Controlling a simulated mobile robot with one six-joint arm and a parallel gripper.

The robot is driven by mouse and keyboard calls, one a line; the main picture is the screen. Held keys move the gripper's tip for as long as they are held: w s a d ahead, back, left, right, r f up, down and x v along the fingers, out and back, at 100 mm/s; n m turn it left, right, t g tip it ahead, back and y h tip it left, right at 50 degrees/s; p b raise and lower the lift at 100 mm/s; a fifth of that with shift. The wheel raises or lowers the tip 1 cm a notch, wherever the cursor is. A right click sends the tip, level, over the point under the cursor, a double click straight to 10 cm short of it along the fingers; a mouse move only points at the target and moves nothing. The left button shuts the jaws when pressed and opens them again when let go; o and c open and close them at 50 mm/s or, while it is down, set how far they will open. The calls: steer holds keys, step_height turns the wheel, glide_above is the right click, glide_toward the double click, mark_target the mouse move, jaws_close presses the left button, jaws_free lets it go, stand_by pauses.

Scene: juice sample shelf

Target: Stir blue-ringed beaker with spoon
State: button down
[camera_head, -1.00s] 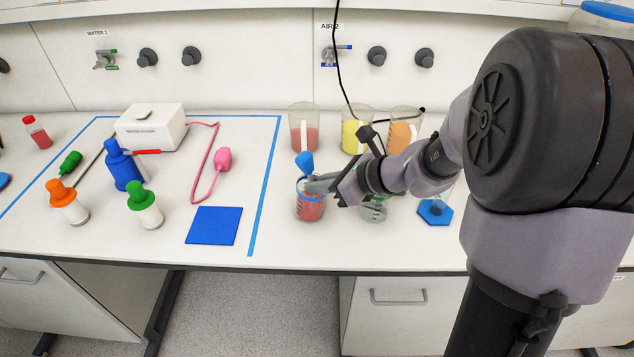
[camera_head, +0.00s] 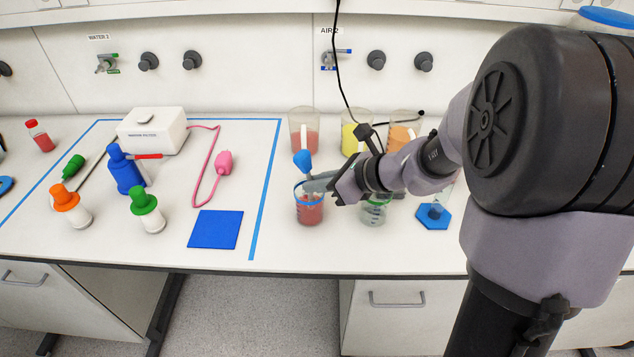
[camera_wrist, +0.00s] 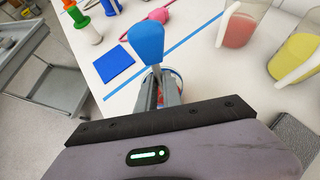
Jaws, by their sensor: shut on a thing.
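The blue-ringed beaker (camera_head: 309,211) stands on the bench right of the blue tape line and holds red liquid. In the wrist view its rim (camera_wrist: 178,76) shows partly behind my fingers. My gripper (camera_head: 308,186) is shut on the spoon, just over the beaker's mouth. The spoon's blue end (camera_head: 302,161) sticks up above the fingers; it also shows large in the wrist view (camera_wrist: 146,42). The spoon's lower part is hidden by the fingers and the beaker, so I cannot tell how deep it reaches.
A green-ringed beaker (camera_head: 374,209) stands close right, below my wrist. Behind are containers of red (camera_head: 304,137), yellow (camera_head: 351,139) and orange liquid (camera_head: 401,138). A blue hexagonal base (camera_head: 433,222) lies further right. A blue square (camera_head: 214,229) and bottles stand left.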

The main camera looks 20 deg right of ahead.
step_height(320, 180, up, 10)
steer(key=p, duration=0.8)
steer(key=shift+r, duration=0.2)
